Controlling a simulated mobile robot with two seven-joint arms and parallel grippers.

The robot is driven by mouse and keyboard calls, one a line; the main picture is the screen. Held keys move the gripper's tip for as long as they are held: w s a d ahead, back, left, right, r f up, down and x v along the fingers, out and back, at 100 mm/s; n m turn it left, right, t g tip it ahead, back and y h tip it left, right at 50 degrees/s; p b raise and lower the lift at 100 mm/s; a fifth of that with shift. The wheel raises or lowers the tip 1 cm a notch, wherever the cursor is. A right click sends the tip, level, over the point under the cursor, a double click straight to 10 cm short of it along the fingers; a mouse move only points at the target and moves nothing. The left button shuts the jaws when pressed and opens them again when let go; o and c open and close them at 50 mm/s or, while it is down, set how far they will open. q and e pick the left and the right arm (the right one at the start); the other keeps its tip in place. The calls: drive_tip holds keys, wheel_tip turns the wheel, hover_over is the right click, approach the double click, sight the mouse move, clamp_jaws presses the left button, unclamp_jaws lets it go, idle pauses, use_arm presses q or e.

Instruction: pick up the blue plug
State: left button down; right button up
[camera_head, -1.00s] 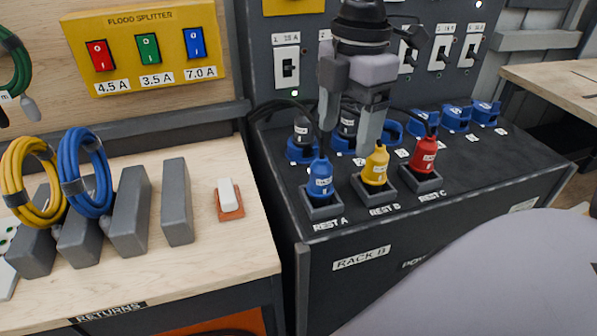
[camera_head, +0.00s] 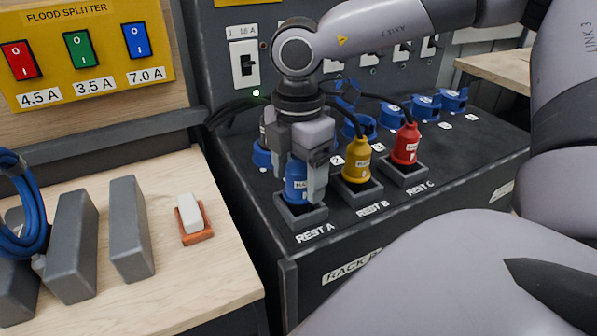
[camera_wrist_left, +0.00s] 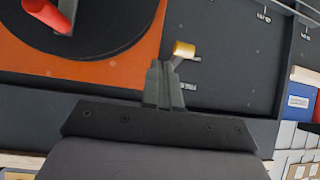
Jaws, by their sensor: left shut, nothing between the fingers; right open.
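The blue plug (camera_head: 296,176) stands upright in the square holder (camera_head: 303,212) labelled REST A, at the left of the row on the rack. My right gripper (camera_head: 297,187) points down over it, with its open fingers on either side of the plug's body. I cannot tell whether the fingers touch it. The gripper hides the plug's top. My left gripper (camera_wrist_left: 165,72) shows in the left wrist view, shut and empty, and the blue plug is not seen there.
A yellow plug (camera_head: 357,160) in REST B stands close to the right of my right gripper. A red plug (camera_head: 406,143) in REST C is further right. Blue sockets line the rack (camera_head: 470,160) behind. A wooden bench (camera_head: 205,270) is at left.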

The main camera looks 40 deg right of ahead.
drive_tip(key=shift+f, duration=0.45)
drive_tip(key=c, duration=1.2)
drive_tip(key=shift+r, duration=0.15)
